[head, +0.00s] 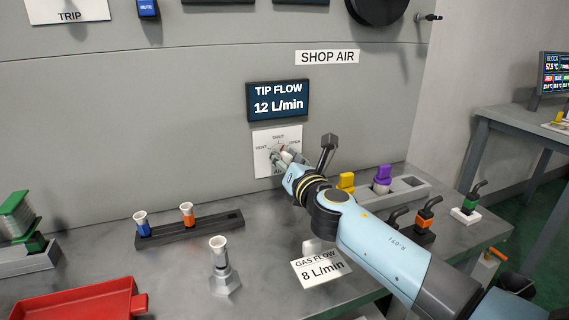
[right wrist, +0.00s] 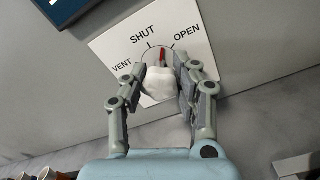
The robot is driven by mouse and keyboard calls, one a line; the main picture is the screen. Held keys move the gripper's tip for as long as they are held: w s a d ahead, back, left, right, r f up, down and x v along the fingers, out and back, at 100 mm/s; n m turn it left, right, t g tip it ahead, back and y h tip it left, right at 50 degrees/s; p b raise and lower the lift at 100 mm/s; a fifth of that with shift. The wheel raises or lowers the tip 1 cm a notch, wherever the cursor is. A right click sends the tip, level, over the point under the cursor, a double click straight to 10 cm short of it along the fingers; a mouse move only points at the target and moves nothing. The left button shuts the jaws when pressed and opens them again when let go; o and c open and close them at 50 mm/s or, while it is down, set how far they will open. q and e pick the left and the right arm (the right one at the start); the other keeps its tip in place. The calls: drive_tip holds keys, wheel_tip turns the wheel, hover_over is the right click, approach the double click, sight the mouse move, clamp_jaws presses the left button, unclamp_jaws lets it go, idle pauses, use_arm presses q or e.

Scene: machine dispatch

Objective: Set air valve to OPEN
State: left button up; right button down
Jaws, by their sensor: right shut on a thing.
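The air valve is a white knob (right wrist: 158,86) with a red pointer (right wrist: 162,56), on a white dial plate (right wrist: 117,47) marked VENT, SHUT and OPEN. In the right wrist view the pointer stands between the SHUT and OPEN marks. The plate also shows in the head view (head: 262,142), on the grey wall panel under the TIP FLOW display. My right gripper (right wrist: 160,75) is shut on the knob, one finger on each side. In the head view my right gripper (head: 281,155) partly covers the plate and hides most of the knob. My left gripper is not in view.
The TIP FLOW display (head: 278,101) reads 12 L/min. On the bench stand a dark rack (head: 190,230) with small cups, a metal stand (head: 225,283), a GAS FLOW sign (head: 320,266) and a grey holder (head: 408,191) with yellow and purple pieces. A red tray (head: 85,302) lies front left.

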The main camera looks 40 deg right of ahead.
drive_tip(key=m+b, duration=0.1)
drive_tip(key=m, duration=0.4)
drive_tip(key=shift+f+b, duration=0.1)
drive_tip(key=shift+b, duration=0.2)
idle(0.4)
drive_tip(key=c, duration=0.9)
unclamp_jaws()
drive_tip(key=shift+c, duration=0.2)
drive_tip(key=shift+s, duration=0.1)
drive_tip(key=v, duration=1.2)
